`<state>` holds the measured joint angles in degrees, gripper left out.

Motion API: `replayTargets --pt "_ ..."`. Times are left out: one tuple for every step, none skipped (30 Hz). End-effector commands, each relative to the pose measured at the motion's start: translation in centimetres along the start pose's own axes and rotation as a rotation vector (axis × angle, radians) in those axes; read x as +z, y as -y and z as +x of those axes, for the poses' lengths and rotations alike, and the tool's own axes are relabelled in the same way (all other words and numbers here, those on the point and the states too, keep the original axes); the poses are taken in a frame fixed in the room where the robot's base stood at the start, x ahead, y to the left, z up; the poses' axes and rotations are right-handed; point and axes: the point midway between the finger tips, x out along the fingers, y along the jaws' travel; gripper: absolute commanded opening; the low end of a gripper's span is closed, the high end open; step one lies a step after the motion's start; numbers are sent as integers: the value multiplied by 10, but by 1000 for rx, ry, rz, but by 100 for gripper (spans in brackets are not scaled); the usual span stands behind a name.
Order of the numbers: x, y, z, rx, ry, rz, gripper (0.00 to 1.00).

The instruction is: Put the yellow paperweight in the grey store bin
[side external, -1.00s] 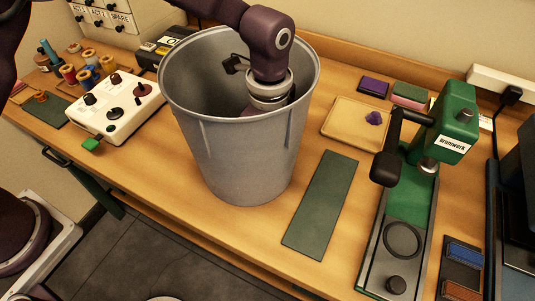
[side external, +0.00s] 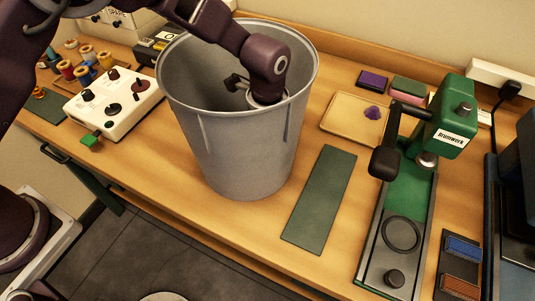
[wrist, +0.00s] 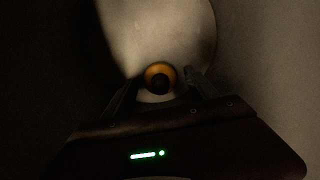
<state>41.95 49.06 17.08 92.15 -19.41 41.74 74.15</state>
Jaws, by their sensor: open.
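The grey store bin (side external: 240,150) stands upright on the table in the side external view. The yellow paperweight (wrist: 152,70), round with a dark centre, shows between and beyond the fingertips, against the pale bin floor (wrist: 180,40). Whether a finger touches it, I cannot tell. The paperweight is hidden in the side external view.
A white control box (side external: 113,105) stands left of the bin. A dark green mat (side external: 320,200), a wooden tray (side external: 345,120) with a purple item and a green press (side external: 410,190) stand to the right. The bin wall surrounds my gripper.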

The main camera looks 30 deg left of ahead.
Motion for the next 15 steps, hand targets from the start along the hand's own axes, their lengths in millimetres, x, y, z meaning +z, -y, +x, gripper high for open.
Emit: replayTargets --pt "0 0 -2 -1 0 0 68" --pt "0 0 -4 -1 -1 -1 68" --pt "0 1 -10 -3 -2 0 68" --pt "-1 1 -16 -3 -3 0 68" --pt "-1 1 -23 -4 -4 -1 68" --pt "-1 1 -34 -5 -4 0 68" --pt "-1 1 -43 -5 -5 0 68" --pt "-1 1 -52 -6 -6 0 68" --pt "-1 1 -63 -6 -4 1 68" --pt "-1 1 -71 -6 -5 0 68" --pt "-1 1 -79 -4 -4 0 68" --pt "-1 1 -89 -4 -4 1 68" --pt "0 1 -95 -4 -4 0 68" --pt "0 1 -101 -4 -3 0 68" --pt "0 1 -108 -3 -2 -1 68"
